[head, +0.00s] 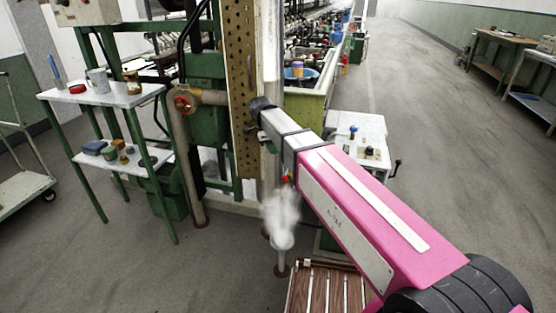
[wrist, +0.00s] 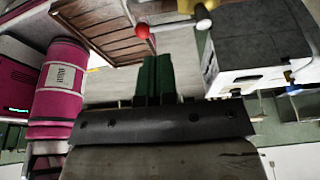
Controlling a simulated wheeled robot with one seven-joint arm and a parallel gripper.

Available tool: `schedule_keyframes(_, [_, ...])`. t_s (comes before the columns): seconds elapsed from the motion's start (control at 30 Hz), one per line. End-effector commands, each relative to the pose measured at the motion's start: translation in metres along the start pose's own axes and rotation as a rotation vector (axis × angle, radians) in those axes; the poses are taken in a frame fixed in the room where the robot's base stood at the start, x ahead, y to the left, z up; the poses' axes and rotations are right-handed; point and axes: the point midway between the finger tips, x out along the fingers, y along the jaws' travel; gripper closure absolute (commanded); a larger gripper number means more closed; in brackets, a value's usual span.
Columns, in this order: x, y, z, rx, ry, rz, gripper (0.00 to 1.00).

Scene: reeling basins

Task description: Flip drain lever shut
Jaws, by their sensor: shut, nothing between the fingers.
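The drain lever's red ball knob (wrist: 142,30) shows at the top middle of the wrist view, with a pale rod running right from it to a cream pipe end (wrist: 204,20). A small red tip (head: 286,178) in the head view, just left of my pink arm, looks like the same knob. My gripper (wrist: 155,62) has its green fingers closed together and empty, with the tips a little below the knob in the picture. I cannot tell whether they touch it.
White steam or water (head: 281,212) hangs above a floor drain cup (head: 282,241). A slatted wooden platform (head: 325,290) lies in front. A white box with knobs (head: 358,140) stands behind my arm. A two-tier shelf (head: 105,94) stands left of the green machine frame. Open floor lies to the right.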

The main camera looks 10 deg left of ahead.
Motion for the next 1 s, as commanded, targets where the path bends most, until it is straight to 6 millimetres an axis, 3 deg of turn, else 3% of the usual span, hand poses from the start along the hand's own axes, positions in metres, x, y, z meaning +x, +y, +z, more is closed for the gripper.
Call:
schedule_keyframes(0.53, [0.079, 0.0, -0.001, 0.0, 0.001, 0.001, 1.0])
schedule_keyframes(0.73, [0.092, 0.0, 0.0, 0.0, -0.001, -0.001, 1.0])
schedule_keyframes(1.0, [0.094, 0.0, 0.0, -0.001, -0.001, -0.001, 1.0])
